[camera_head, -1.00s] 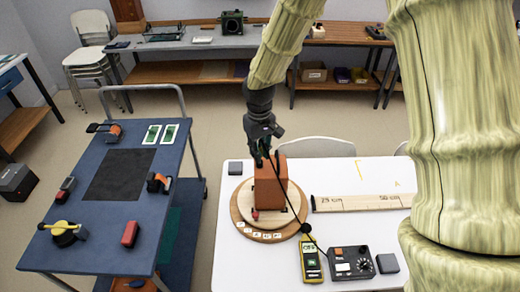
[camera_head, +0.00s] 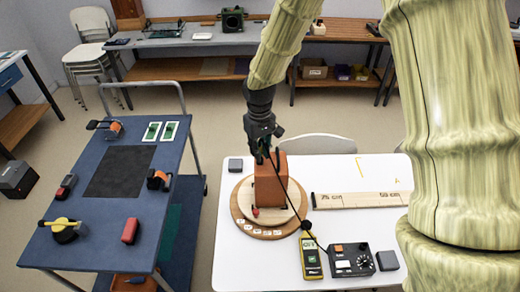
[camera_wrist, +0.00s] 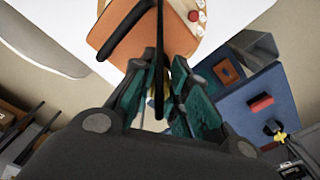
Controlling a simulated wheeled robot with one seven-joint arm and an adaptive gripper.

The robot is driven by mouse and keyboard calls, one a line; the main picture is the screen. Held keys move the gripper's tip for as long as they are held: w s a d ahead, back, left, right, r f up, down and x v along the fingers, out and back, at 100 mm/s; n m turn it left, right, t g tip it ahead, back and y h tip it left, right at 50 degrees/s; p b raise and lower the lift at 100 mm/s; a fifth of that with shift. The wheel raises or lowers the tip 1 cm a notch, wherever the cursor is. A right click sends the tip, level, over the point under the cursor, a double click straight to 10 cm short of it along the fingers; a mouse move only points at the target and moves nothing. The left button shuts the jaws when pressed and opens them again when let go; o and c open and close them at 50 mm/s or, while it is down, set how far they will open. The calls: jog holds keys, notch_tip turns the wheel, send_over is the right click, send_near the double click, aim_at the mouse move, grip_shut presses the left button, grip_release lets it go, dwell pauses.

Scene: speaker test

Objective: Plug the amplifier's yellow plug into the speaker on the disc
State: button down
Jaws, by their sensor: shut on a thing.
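The speaker is an orange-brown box (camera_head: 271,180) standing upright on the round wooden disc (camera_head: 238,212) on the white table. The amplifier, a black box with a dial (camera_head: 350,262), sits at the table's front. A black cable (camera_head: 290,205) runs from the amplifier up to my gripper (camera_head: 263,150), at the far upper side of the speaker. In the wrist view my gripper (camera_wrist: 160,95) is shut on the cable's end, with a little yellow between the fingers. The plug is mostly hidden. The speaker (camera_wrist: 120,40) is just beyond the fingertips. I cannot tell whether they touch.
A yellow meter (camera_head: 311,259) stands left of the amplifier, with a small dark box (camera_head: 387,260) to its right. A marked wooden ruler board (camera_head: 355,200) lies right of the disc. A red plug-like piece (camera_head: 256,211) is at the speaker's foot. A blue trolley (camera_head: 95,250) stands left.

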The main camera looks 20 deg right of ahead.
jog(key=shift+f, duration=0.55)
dwell(1.0)
jog(key=c, duration=1.3)
grip_release()
